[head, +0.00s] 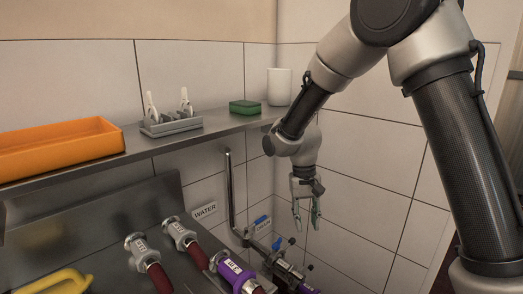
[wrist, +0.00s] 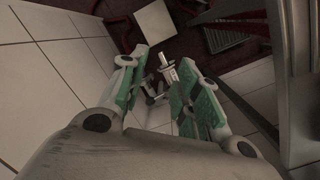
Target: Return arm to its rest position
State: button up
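My gripper (head: 307,214) hangs pointing down from my arm, in front of the tiled corner and right of the metal shelf. Its two green-padded fingers are spread apart with nothing between them. In the wrist view my gripper (wrist: 160,85) also shows open, with a gap between the green pads. Beyond the gap, a small metal fitting (wrist: 169,72) shows farther below, apart from the fingers.
A metal shelf (head: 215,124) carries an orange tray (head: 60,148), a grey holder (head: 172,125), a green sponge (head: 245,107) and a white cup (head: 279,87). Below are hose couplings (head: 180,233), a purple-collared coupling (head: 236,272), a blue-handled valve (head: 260,222) and a yellow handle (head: 62,281).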

jog(key=s+d+r+t+y, duration=0.1)
jog(key=s+d+r+t, duration=0.5)
jog(key=s+d+r, duration=1.4)
jog(key=s+d, duration=0.1)
jog(key=d, duration=0.2)
jog(key=shift+s+r, duration=0.25)
jog(key=shift+s, duration=0.05)
